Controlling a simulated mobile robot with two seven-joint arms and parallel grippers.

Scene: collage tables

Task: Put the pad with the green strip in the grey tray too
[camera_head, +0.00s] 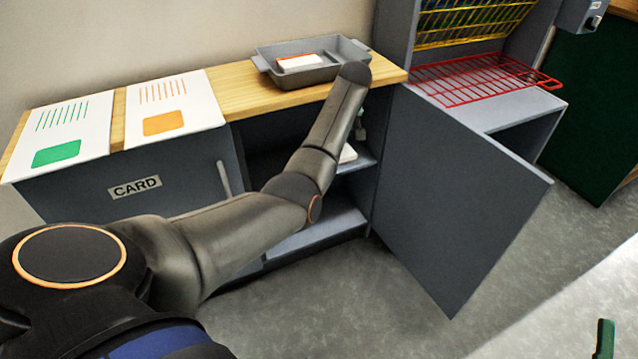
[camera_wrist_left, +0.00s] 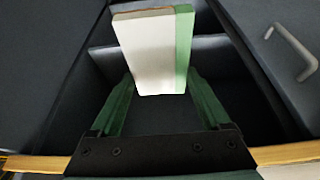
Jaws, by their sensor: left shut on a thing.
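The pad (camera_wrist_left: 152,50) is white with a green strip (camera_wrist_left: 184,45) along one side. My left gripper (camera_wrist_left: 160,84) is shut on its near end, between two green fingers. In the head view, a white piece of it (camera_head: 348,154) shows beside my forearm, in the opening of the grey cabinet; my arm hides most of the gripper there. The grey tray (camera_head: 322,74) stands on the wooden top above, with a white pad with an orange-red strip (camera_head: 298,62) inside. A green finger of my right gripper (camera_head: 605,338) shows at the lower right.
The cabinet door (camera_head: 455,200) stands open to the right of the opening. A red wire rack (camera_head: 480,82) lies on the unit at right. Two printed cards, green (camera_head: 75,118) and orange (camera_head: 190,95), lie on the left of the wooden top.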

